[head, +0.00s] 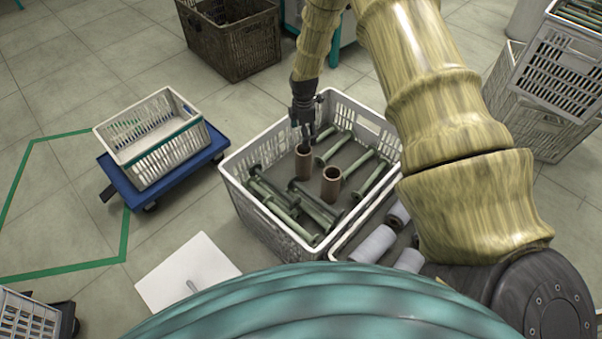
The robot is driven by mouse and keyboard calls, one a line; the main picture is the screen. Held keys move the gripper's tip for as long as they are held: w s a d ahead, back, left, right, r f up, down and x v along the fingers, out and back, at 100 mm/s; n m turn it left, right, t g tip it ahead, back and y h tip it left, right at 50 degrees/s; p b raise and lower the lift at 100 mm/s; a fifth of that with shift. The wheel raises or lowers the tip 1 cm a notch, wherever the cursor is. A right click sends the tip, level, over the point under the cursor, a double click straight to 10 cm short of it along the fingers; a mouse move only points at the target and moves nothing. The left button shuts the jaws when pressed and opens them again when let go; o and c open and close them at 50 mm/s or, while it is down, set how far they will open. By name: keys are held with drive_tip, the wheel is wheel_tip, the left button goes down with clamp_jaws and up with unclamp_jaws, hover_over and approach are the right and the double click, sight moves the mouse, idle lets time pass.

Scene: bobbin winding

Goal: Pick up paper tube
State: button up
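Two brown paper tubes stand upright in a light grey crate (233,190). One paper tube (304,164) is near the crate's middle, directly below my gripper. The other paper tube (331,184) stands to its right and nearer to me. My gripper (307,138) points down at the top of the first tube, with its fingers apart. Whether the fingers touch the tube or reach around its rim cannot be made out. Several green bobbins (334,147) lie around the tubes in the crate.
A second crate with white-wound bobbins (374,244) adjoins at the front right. A white crate (168,164) sits on a blue dolly (177,178) at left. A brown crate (233,47) stands behind, stacked grey crates (545,90) at right. A white board (188,270) lies on the floor.

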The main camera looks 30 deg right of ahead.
sight(304, 159)
drive_tip(key=f+b, duration=0.1)
drive_tip(key=f, duration=0.3)
drive_tip(key=f+b, duration=0.2)
drive_tip(key=f, duration=0.3)
drive_tip(key=f+b, duration=0.1)
drive_tip(key=f, duration=0.3)
drive_tip(key=shift+s+a+f+b, duration=0.1)
drive_tip(key=shift+s+f+b, duration=0.15)
drive_tip(key=shift+s+b, duration=0.1)
drive_tip(key=shift+w+f, duration=0.1)
drive_tip(key=shift+f, duration=0.3)
drive_tip(key=c, duration=0.9)
